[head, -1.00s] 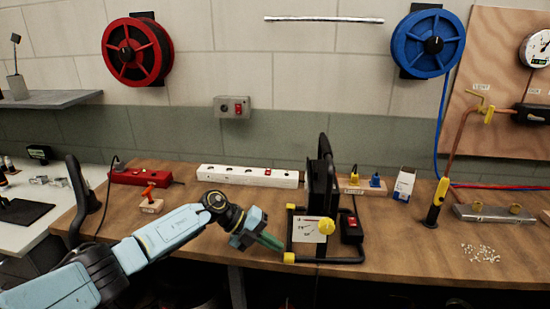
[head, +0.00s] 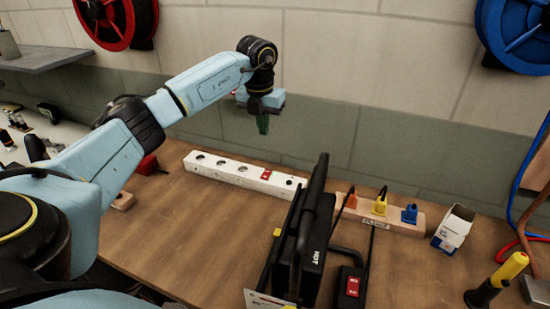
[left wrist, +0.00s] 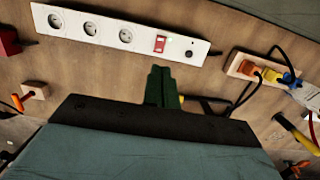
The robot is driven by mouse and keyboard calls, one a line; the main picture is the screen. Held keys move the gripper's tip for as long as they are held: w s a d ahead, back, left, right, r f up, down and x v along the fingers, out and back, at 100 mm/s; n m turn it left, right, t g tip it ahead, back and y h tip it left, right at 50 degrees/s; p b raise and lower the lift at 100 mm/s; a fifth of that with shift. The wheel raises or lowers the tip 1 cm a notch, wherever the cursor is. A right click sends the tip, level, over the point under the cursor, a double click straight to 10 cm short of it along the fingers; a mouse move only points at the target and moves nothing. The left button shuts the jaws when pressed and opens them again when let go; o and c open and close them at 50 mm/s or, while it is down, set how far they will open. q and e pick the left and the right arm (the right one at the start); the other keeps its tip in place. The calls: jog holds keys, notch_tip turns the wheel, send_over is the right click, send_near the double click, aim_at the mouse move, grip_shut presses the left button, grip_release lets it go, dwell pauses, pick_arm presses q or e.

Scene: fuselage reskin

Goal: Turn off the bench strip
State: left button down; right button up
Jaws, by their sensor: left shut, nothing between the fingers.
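The white bench strip (head: 238,172) lies on the wooden bench along the wall, with several round sockets and a red rocker switch (head: 266,174) near its right end. It also shows in the left wrist view (left wrist: 75,22), with the red switch (left wrist: 160,43) just beyond my fingertips. My left gripper (head: 262,124) points down above the strip, shut and empty, apart from it in the head view. Its green fingers also show in the left wrist view (left wrist: 159,82). My right gripper is not in view.
A black framed device (head: 312,240) with a red-switched box (head: 352,288) stands right of the strip. A wooden block (head: 385,215) holds orange, yellow and blue plugs. A small white box (head: 453,229) is farther right. Bare bench lies in front of the strip.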

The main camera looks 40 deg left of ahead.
pick_arm(q)
send_near(267, 171)
jog(key=f, duration=0.6)
jog(key=shift+w, duration=0.25)
jog(key=shift+w+f, duration=0.1)
jog(key=shift+f, duration=0.3)
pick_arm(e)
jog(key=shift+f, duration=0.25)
